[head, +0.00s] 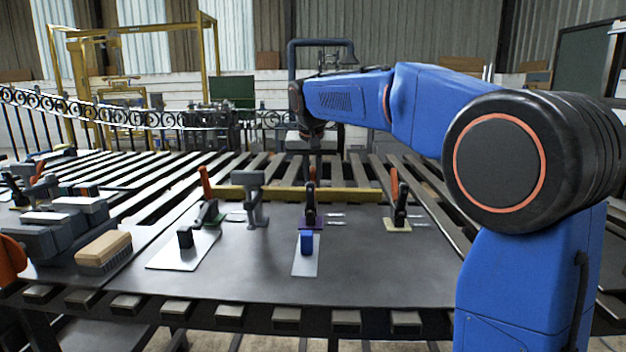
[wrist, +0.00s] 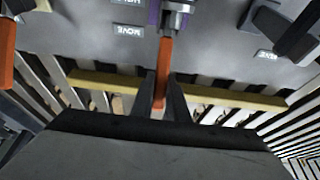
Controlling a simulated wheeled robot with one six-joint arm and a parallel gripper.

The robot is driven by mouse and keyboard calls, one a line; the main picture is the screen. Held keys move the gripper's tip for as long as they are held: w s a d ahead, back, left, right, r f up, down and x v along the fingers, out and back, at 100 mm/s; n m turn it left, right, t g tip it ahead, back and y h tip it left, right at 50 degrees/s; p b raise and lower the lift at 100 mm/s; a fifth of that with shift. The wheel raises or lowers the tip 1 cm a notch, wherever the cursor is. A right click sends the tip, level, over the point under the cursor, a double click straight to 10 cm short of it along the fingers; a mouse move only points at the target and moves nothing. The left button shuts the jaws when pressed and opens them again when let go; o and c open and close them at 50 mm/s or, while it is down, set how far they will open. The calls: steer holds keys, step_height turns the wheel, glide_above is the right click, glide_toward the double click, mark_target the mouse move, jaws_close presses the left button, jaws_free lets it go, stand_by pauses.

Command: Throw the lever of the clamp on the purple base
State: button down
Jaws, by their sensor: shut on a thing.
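The clamp (head: 311,207) on the purple base (head: 317,224) stands near the middle of the grey table. Its body is dark. In the wrist view, the purple base (wrist: 153,13) is at the top edge, and the orange lever (wrist: 164,62) runs down from the clamp between my fingers. My gripper (wrist: 162,98) is shut on this lever, with one dark finger on each side. In the head view, my gripper (head: 312,174) comes down from above onto the clamp, and the lever is mostly hidden there.
A green-based clamp (head: 208,214) and grey post (head: 256,205) stand left; a pale-based clamp (head: 398,218) stands right. A blue block (head: 307,242) sits on a pale plate in front. A brush (head: 103,252) lies left. The table's front right is clear.

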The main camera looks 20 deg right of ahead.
mark_target(313, 178)
steer(key=shift+s+a+r+t+h, duration=0.25)
steer(key=shift+s+r+t, duration=0.3)
steer(key=shift+t, duration=0.25)
steer(key=shift+s+a+r+t+h, duration=0.15)
steer(key=shift+s+r+t+h, duration=0.15)
steer(key=shift+s+t, duration=0.4)
steer(key=shift+s+a+r+t+h, duration=0.2)
steer(key=shift+s+t, duration=0.2)
steer(key=shift+t, duration=0.25)
steer(key=shift+s+a+r+t+h, duration=0.15)
steer(key=shift+s+t+h, duration=0.1)
steer(key=shift+s+t, duration=0.35)
steer(key=shift+s+a+r+t+h, duration=0.15)
steer(key=shift+s+t+h, duration=0.1)
steer(key=shift+t, duration=0.5)
steer(key=shift+d, duration=0.1)
steer(key=c, duration=1.7)
jaws_free()
steer(key=shift+s, duration=0.1)
steer(key=v, duration=1.7)
steer(key=shift+s, duration=0.2)
